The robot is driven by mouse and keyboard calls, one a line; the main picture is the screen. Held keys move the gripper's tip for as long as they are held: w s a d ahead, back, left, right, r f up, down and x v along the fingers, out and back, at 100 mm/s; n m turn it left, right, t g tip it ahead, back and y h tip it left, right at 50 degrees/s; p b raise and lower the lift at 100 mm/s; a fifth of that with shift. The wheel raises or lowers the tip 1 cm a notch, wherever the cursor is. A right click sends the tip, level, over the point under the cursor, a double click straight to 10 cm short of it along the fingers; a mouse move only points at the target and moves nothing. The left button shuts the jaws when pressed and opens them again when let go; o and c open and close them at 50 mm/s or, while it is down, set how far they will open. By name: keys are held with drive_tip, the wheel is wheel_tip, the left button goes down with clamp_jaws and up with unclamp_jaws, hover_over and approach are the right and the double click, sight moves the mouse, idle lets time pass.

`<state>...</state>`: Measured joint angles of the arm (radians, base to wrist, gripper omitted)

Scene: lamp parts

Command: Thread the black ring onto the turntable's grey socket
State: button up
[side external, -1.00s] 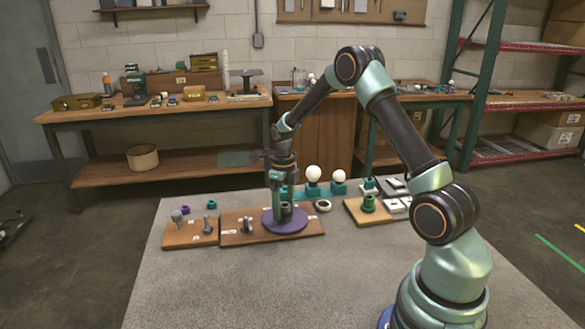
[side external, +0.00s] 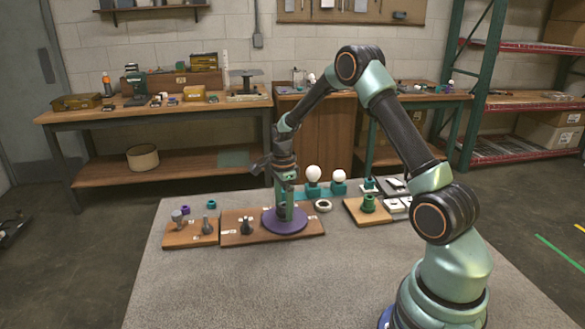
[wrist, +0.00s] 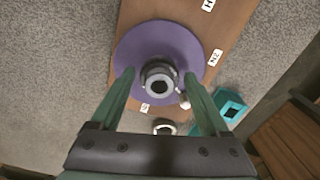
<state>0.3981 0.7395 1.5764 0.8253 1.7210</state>
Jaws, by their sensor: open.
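The purple turntable (side external: 272,228) lies flat on a wooden board and fills the upper middle of the wrist view (wrist: 135,48). Its grey socket (wrist: 149,71) rises at the centre, with a dark opening and a dark band around it. I cannot tell whether that band is the black ring. My gripper (side external: 286,217) points down over the turntable. In the wrist view its two green fingers (wrist: 159,77) are apart, on either side of the socket. In the side view the near finger hides the socket. A round ring-like part (side external: 323,205) lies right of the turntable.
The wooden board (side external: 240,238) also carries a dark upright part (side external: 247,226). Grey pegs (side external: 208,226) stand on a board to the left. White bulbs in teal holders (side external: 313,174) stand behind. A green part (side external: 368,203) stands right. The grey tabletop in front is clear.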

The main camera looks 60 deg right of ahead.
clamp_jaws()
drive_tip(key=m, duration=0.4)
drive_tip(key=shift+c, duration=0.9)
unclamp_jaws()
drive_tip(key=shift+d+m, duration=0.1)
drive_tip(key=shift+m, duration=0.5)
drive_tip(key=o, duration=0.4)
drive_tip(key=shift+o, duration=0.2)
